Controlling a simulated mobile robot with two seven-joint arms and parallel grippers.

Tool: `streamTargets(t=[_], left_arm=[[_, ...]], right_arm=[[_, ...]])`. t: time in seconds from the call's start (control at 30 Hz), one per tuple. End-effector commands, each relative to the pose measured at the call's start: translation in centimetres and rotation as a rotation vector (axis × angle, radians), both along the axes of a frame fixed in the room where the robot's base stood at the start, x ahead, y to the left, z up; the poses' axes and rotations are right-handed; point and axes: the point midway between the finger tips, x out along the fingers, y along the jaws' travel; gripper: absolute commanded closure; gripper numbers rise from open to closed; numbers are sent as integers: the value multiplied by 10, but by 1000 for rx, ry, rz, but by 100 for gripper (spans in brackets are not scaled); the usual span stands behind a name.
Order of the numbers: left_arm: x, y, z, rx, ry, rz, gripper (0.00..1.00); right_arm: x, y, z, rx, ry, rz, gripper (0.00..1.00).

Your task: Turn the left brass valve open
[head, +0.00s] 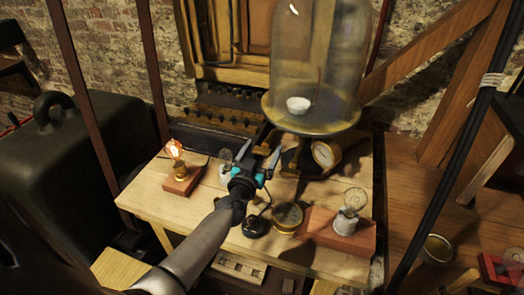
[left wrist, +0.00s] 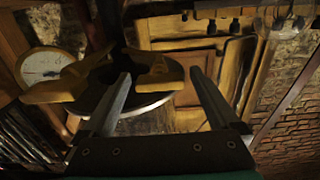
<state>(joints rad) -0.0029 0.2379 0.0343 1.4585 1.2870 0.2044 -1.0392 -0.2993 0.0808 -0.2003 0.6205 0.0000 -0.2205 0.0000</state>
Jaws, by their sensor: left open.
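A brass two-winged piece (left wrist: 160,75), which looks like the valve handle, shows in the left wrist view in front of the round plate's edge. Its right wing appears between my open fingers, and its left wing is to the left of them. I cannot tell whether the fingers touch it. My left gripper (head: 259,150) is open in the head view, just left of the bell jar's stand; it also shows in the left wrist view (left wrist: 160,76). In the head view the gripper and the stand's shadow make the valve hard to pick out. My right gripper is out of view.
A glass bell jar (head: 318,65) stands on a round plate (head: 312,128) with a white cup (head: 298,105) inside. A dial gauge (head: 324,155) is below it. A lit bulb (head: 175,150) is left; a clear bulb (head: 355,200) and round brass instrument (head: 288,216) are right.

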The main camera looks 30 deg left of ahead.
Motion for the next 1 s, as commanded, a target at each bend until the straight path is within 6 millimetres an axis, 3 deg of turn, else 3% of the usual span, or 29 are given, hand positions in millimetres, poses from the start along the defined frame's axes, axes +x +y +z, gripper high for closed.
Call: streamTargets(t=[0.2, 0.9, 1.0], left_arm=[[0, 0, 0, 0, 0, -1, 6], [0, 0, 0, 0, 0, 0, 85], [0, 0, 0, -1, 0, 0, 91]], right_arm=[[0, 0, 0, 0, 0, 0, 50], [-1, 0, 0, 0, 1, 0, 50], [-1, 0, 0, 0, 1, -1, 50]])
